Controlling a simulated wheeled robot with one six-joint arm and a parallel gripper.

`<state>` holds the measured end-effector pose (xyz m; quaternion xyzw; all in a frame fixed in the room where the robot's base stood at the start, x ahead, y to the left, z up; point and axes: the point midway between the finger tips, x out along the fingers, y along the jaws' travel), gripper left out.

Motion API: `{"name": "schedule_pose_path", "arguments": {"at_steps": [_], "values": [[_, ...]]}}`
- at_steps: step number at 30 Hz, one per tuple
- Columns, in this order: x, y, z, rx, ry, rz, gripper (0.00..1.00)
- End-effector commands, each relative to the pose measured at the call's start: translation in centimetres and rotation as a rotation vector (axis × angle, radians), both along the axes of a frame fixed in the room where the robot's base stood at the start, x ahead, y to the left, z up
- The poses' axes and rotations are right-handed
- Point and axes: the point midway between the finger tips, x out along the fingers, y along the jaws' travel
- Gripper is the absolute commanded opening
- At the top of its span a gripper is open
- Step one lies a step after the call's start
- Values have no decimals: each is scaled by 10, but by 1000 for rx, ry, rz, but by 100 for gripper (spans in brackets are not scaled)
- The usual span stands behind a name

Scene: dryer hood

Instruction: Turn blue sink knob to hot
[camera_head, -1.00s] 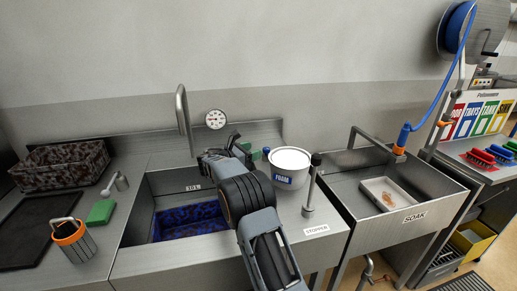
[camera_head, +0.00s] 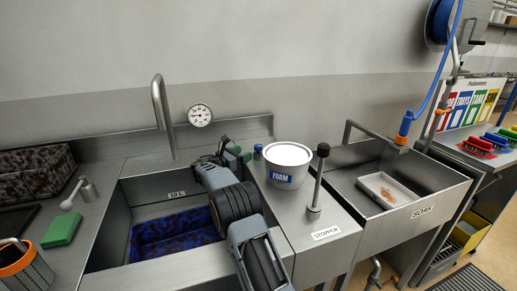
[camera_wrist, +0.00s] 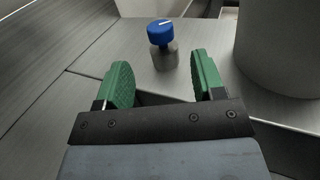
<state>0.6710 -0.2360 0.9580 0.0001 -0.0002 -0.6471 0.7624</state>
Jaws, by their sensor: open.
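The blue sink knob (camera_wrist: 161,32) shows in the wrist view, a round blue cap with a white mark on a grey metal base, standing on the steel counter. It also shows small in the head view (camera_head: 257,150), left of the foam bucket. My gripper (camera_wrist: 165,72) is open, with green pads apart. The knob stands beyond the fingertips, centred between them in the picture and not touched. In the head view my gripper (camera_head: 236,152) is partly hidden by my arm, close to the knob's left.
The white-filled FOAM bucket (camera_head: 283,178) stands just right of the knob. A stopper lever (camera_head: 316,190) rises in front of it. The sink basin (camera_head: 108,235) lies to the left, with a curved faucet (camera_head: 158,95) and a dial gauge (camera_head: 200,115) behind. A soak sink (camera_head: 437,192) is at right.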

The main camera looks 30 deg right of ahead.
Motion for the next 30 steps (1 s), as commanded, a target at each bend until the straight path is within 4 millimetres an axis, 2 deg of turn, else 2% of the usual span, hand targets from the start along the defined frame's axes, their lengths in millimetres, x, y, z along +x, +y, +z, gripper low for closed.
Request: {"name": "schedule_pose_path", "arguments": {"at_steps": [3,9,15,21,30], "values": [[4,-25,0,0,0,-2,63],[9,-59,0,0,0,-4,63],[12,-82,0,0,0,-3,63],[13,-92,0,0,1,-3,63],[13,-93,0,0,1,-4,63]]}}
